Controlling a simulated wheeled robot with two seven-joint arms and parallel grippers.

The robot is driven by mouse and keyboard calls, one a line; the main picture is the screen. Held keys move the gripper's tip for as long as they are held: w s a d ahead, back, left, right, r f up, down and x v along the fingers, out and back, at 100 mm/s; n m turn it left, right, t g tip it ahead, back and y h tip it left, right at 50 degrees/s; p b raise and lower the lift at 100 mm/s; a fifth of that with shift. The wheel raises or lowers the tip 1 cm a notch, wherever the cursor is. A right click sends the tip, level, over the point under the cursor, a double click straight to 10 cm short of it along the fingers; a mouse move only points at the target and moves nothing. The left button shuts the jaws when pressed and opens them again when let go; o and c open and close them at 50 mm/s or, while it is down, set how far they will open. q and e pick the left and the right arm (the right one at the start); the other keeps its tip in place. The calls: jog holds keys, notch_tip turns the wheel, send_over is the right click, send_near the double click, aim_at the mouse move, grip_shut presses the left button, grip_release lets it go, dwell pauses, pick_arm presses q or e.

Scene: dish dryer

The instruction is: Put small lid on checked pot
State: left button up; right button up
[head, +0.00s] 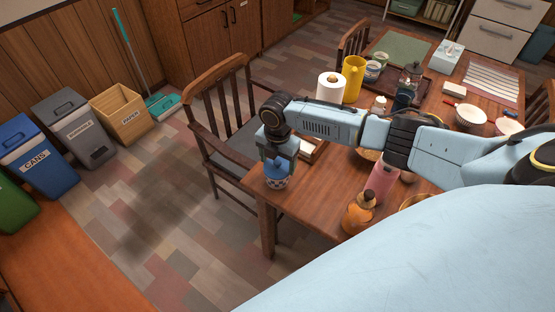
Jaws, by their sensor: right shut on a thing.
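The checked pot (277,182), small with a blue and white pattern, stands at the near left corner of the wooden table. My right gripper (279,158) points down directly over it, shut on a small blue piece that looks like the small lid (274,167). The lid is at the pot's top; I cannot tell whether it rests on the rim or hangs just above it. The fingers hide part of the lid. My left gripper is not in view.
The wooden table (327,194) also holds an orange bottle (358,216), a pink bottle (381,184), a paper towel roll (330,87) and a yellow jug (353,76). A chair (222,125) stands close to its left edge. Open floor lies left of the table.

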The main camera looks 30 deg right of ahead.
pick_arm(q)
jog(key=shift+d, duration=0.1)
pick_arm(e)
jog(key=o, duration=1)
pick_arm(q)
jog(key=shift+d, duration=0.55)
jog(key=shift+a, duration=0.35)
pick_arm(e)
jog(key=shift+r+p, duration=1.85)
jog(key=shift+p, duration=0.05)
jog(key=shift+r+p, duration=1.7)
jog(key=shift+p, duration=0.1)
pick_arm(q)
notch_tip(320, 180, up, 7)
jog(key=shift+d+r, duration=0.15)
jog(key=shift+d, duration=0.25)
